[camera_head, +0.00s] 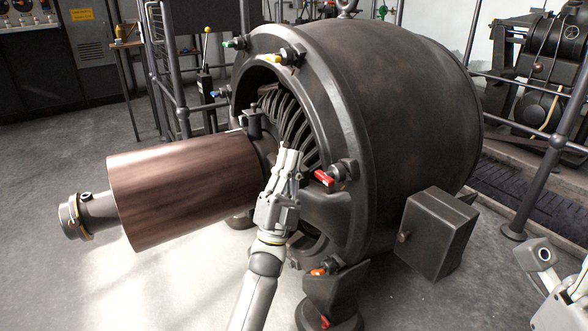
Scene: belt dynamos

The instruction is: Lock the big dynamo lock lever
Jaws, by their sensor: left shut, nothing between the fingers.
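The big dynamo (410,95) is a large dark barrel-shaped machine in the middle of the head view. An orange-red one (319,271) is on the foot below. I cannot tell which is the lock lever. My left gripper (290,158) is shut and empty, in front of the dynamo's open face, left of the red handle and apparently apart from it. My right gripper is not in view; part of my right arm shows at lower right.
A brown drum (185,188) on a shaft sticks out left from the dynamo, close to my left wrist. A dark box (436,232) is on the dynamo's right side. A lever with a yellow knob (207,45) and metal railings (170,80) stand behind. The floor at lower left is clear.

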